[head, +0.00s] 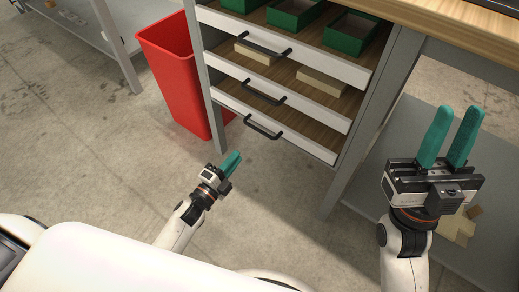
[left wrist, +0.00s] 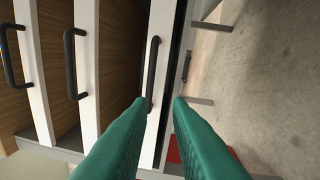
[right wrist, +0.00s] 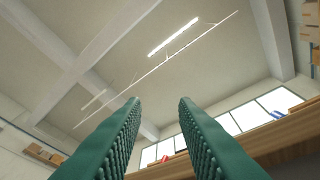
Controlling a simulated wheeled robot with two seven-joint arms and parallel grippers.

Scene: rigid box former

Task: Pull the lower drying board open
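The lower drying board (head: 310,146) is the lowest of three white-fronted boards in a grey rack; its black bar handle (head: 263,129) shows on the front. In the left wrist view this handle (left wrist: 153,65) lies just ahead of the fingertips, with its near end close to the left finger. My left gripper (head: 235,157) is open and empty, below and left of the handle in the head view; whether it touches the handle cannot be told. My right gripper (head: 458,115) is open and empty, fingers pointing up, right of the rack.
The middle board (head: 230,69) holds tan blocks and the top board (head: 225,22) holds green boxes; both have black handles. A red bin (head: 172,75) stands left of the rack. A wooden worktop (head: 470,35) overhangs at right. The floor before the rack is clear.

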